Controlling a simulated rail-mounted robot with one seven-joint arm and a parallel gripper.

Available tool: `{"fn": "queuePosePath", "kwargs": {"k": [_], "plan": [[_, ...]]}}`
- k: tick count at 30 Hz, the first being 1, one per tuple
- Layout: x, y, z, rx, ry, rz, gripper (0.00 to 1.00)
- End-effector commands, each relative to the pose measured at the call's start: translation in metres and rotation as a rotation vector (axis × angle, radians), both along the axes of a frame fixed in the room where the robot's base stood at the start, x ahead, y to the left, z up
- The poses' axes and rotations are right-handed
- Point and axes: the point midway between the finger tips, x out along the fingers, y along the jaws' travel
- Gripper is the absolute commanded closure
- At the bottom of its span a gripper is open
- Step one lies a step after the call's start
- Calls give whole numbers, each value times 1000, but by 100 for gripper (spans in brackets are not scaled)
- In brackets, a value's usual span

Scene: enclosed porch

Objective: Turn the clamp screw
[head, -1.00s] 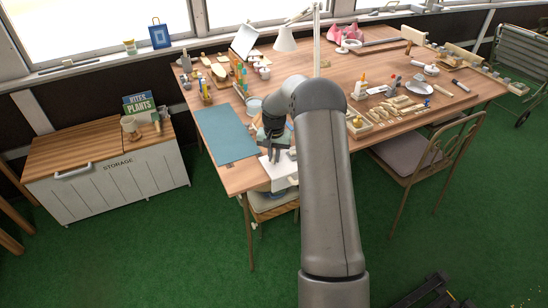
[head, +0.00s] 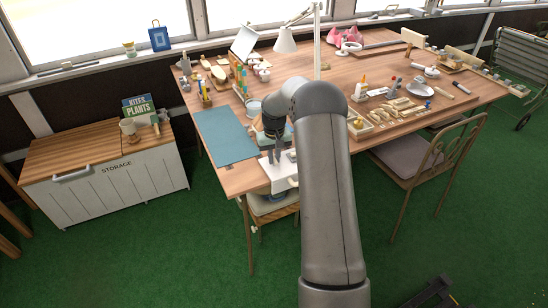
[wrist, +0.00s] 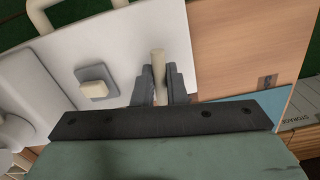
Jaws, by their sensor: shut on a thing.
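A white clamp plate (head: 278,179) sits at the near edge of the wooden table, below my gripper (head: 279,157). In the wrist view, the white plate (wrist: 178,30) fills the upper left and centre. A cream rod (wrist: 158,68), which looks like the clamp screw's handle, stands between the two dark fingers of my gripper (wrist: 161,84). The fingers are shut on it. Left of it on the plate is a grey square with a cream block (wrist: 95,90). The screw's thread is not visible, and my arm hides part of the clamp in the head view.
A blue-green mat (head: 225,137) lies left of the clamp on the wooden table (head: 216,92). A small tray of wooden pieces (head: 359,124) is right of my arm. A chair (head: 425,155) stands at the right. A white storage chest (head: 110,187) stands at the left.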

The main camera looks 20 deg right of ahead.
Motion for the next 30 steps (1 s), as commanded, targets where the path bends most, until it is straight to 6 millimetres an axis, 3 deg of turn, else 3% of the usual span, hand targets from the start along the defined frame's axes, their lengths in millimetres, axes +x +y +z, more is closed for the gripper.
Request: {"fn": "queuePosePath", "kwargs": {"k": [7,9,12,14,23,30], "plan": [[0,-2,1,-2,-3,-2,100],[0,-2,1,-2,-3,-2,74],[0,-1,1,-2,-3,-2,47],[0,-1,1,-1,-2,-2,36],[0,0,2,-1,-2,-1,36],[1,0,35,-2,-7,-2,36]]}}
